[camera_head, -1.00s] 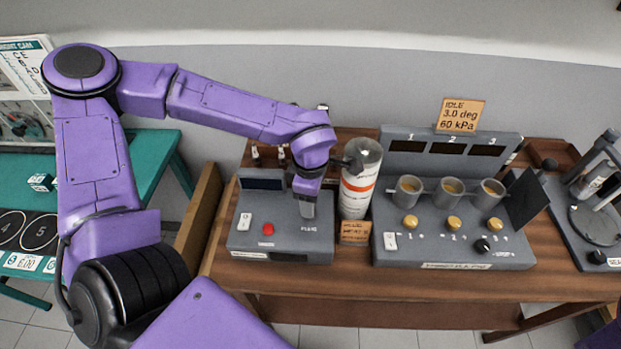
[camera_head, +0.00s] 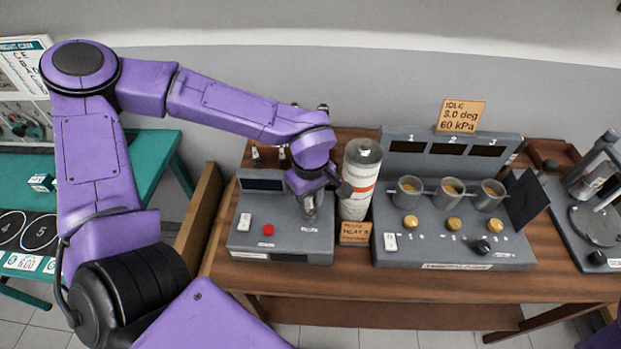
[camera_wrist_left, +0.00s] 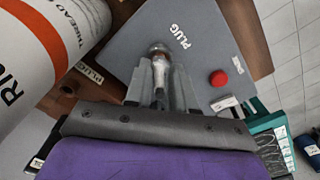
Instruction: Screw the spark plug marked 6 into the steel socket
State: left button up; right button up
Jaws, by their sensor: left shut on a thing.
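My left gripper (camera_head: 310,212) points down over the right part of the grey plug tester (camera_head: 262,228). In the left wrist view its fingers (camera_wrist_left: 161,88) are shut on a pale, metallic spark plug (camera_wrist_left: 160,72). The plug's far end is at the round steel socket (camera_wrist_left: 157,49) beside the word PLUG; I cannot tell how deep it sits. The number on the held plug cannot be read. In the head view the gripper mostly hides the socket and the plug. My right gripper is not in view.
The tester has a red button (camera_head: 268,230), a white switch (camera_head: 245,221) and a dark screen (camera_head: 263,184). More plugs (camera_head: 256,153) stand behind it. A white canister (camera_head: 360,180) stands close right of my gripper. A three-cup console (camera_head: 450,252) is further right.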

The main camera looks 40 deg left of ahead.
pick_arm(q)
jog(key=m, duration=1.1)
jog(key=o, duration=0.9)
jog(key=shift+s, duration=0.1)
jog(key=shift+r, duration=4.3)
jog(key=shift+a+f, duration=0.1)
jog(key=shift+a, duration=0.05)
